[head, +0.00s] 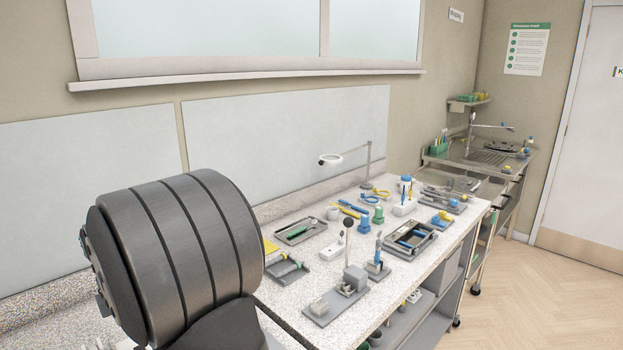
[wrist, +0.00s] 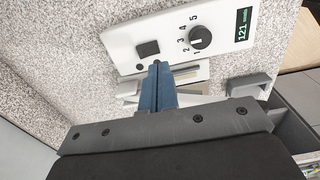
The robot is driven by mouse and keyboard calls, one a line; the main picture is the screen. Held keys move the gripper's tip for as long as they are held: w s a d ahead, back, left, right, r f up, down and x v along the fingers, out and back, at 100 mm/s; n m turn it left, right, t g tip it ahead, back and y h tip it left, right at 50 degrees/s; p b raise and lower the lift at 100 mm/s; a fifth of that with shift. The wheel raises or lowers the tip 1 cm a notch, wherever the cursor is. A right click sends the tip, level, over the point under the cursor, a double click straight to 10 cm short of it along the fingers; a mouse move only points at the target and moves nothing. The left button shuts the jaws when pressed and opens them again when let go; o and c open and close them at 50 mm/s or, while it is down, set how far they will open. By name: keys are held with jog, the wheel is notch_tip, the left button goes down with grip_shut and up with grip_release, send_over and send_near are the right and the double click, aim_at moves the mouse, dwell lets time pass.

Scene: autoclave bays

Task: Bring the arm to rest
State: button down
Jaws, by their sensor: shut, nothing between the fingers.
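My gripper (wrist: 157,68) shows in the wrist view, with its blue fingers closed together and nothing between them. The fingertips overlap the lower edge of a white control panel (wrist: 118,40) in the picture. I cannot tell whether they touch it. The panel has a dark square button (wrist: 148,48), a black knob (wrist: 200,38) with numbers around it, and a small display (wrist: 244,24) reading 121. In the head view a large dark rounded part of my arm fills the lower left, and my gripper is not visible there.
A speckled worktop (head: 290,310) holds trays, tools and small fixtures in the head view. A sink bench (head: 490,157) is in the far corner. The floor (head: 540,300) at right is clear. A grey handle-like block (wrist: 248,86) is right of my fingers.

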notch_tip(320, 180, down, 6)
jog(key=shift+r, duration=0.15)
dwell(0.5)
jog(key=shift+r, duration=0.1)
notch_tip(320, 180, up, 5)
jog(key=shift+f, duration=0.1)
notch_tip(320, 180, down, 5)
jog(key=shift+f, duration=0.1)
notch_tip(320, 180, up, 17)
jog(key=w+a, duration=0.3)
notch_tip(320, 180, down, 10)
jog(key=d, duration=0.1)
jog(key=shift+s+g+h, duration=0.4)
jog(key=shift+s, duration=0.05)
